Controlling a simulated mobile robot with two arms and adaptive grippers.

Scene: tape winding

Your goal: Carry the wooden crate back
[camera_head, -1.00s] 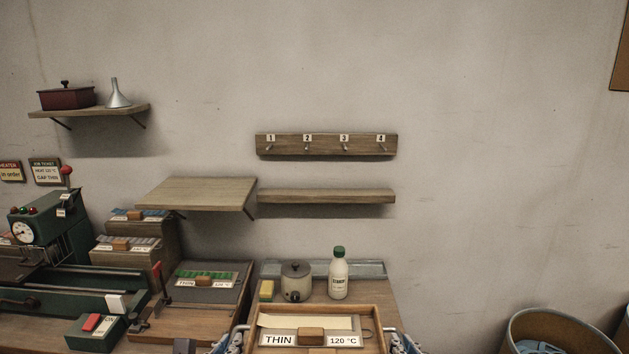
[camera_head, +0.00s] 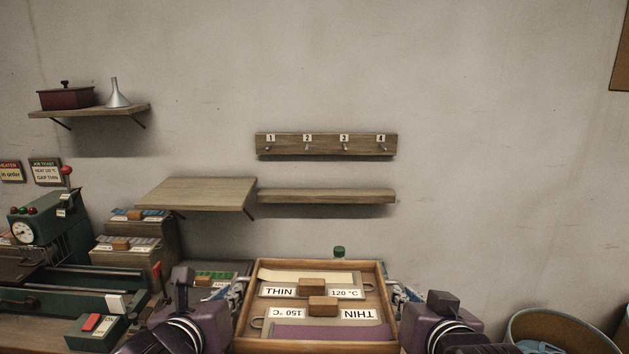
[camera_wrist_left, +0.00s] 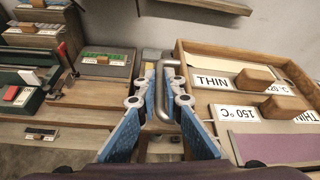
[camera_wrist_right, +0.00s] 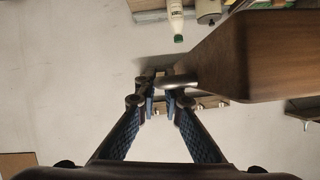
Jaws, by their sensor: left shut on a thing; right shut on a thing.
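The wooden crate (camera_head: 383,278) is held up between my two arms in the head view, above and in front of the bench. It carries two cards, labelled THIN 120 °C (camera_head: 285,276) and THIN 150 °C (camera_head: 345,333), each with a wooden block on it. My left gripper (camera_wrist_left: 166,92) is shut on the metal handle at the crate's left side. My right gripper (camera_wrist_right: 164,92) is shut on the metal handle at its other side. In the head view the gripper fingers are mostly hidden beside the crate.
A white bottle with a green cap (camera_wrist_right: 176,22) stands behind the crate; in the head view only its cap (camera_head: 339,252) shows. A green machine (camera_head: 45,228) and a stepped rack (camera_head: 140,244) are at left. An empty wall shelf (camera_head: 325,196) is above. A bin (camera_head: 560,325) stands at right.

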